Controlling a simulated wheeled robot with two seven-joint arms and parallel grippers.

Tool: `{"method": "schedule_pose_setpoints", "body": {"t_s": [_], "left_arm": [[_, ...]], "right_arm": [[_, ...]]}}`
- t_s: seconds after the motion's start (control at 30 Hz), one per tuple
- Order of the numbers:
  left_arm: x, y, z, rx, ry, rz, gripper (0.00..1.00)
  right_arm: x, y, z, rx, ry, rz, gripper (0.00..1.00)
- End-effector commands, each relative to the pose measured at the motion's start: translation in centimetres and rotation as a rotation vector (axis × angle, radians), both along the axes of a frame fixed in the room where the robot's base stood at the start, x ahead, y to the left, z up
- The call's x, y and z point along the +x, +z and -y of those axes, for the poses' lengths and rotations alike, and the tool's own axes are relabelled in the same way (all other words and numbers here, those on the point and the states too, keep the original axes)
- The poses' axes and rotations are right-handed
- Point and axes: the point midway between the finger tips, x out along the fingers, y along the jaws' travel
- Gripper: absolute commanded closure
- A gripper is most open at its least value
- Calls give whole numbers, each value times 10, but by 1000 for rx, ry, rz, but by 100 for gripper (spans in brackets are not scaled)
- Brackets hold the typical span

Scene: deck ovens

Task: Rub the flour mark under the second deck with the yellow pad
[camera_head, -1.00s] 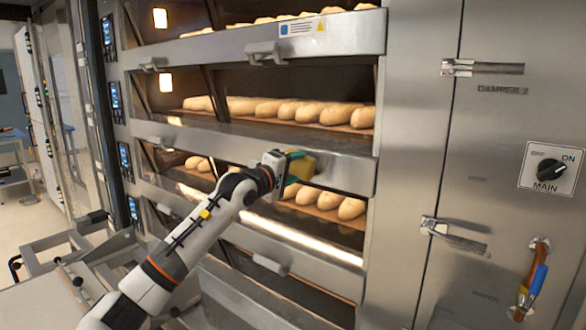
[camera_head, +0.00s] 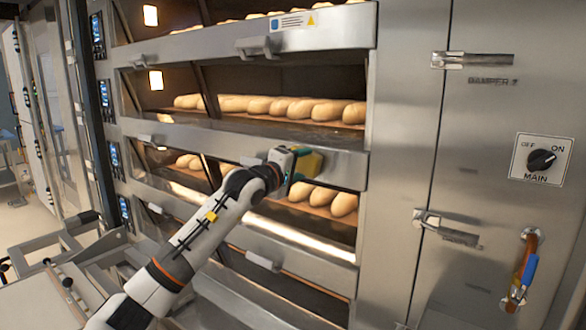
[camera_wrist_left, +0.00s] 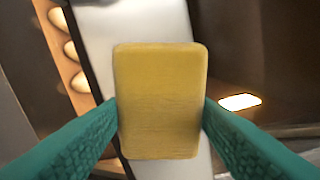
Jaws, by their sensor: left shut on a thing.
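My left gripper (camera_head: 291,164) is shut on the yellow pad (camera_head: 309,167) in the head view, in front of the steel strip (camera_head: 340,168) below the second deck from the top. In the left wrist view the yellow pad (camera_wrist_left: 158,100) sits between the two green fingers, with a pale steel strip behind it. I cannot tell whether the pad touches the strip. No flour mark can be made out; the pad and gripper cover part of the strip. My right gripper is not in view.
Loaves (camera_head: 290,107) lie on the decks above and below the strip. Deck handles (camera_head: 257,46) stick out from the oven front. At the right are steel doors with latches (camera_head: 447,227), a MAIN switch (camera_head: 541,160) and an orange and blue handle (camera_head: 524,270).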

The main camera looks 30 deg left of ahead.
Motion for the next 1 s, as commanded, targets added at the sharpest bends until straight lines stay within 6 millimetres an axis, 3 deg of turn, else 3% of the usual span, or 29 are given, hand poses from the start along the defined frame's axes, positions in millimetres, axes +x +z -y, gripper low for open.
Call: {"method": "schedule_pose_setpoints", "body": {"t_s": [0.27, 0.7, 1.0], "left_arm": [[3, 1, 3, 1, 2, 2, 68], [8, 1, -32, 1, 3, -1, 68], [9, 0, -37, 1, 3, -1, 68]], "right_arm": [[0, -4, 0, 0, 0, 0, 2], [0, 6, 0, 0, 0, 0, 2], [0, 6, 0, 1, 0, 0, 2]]}}
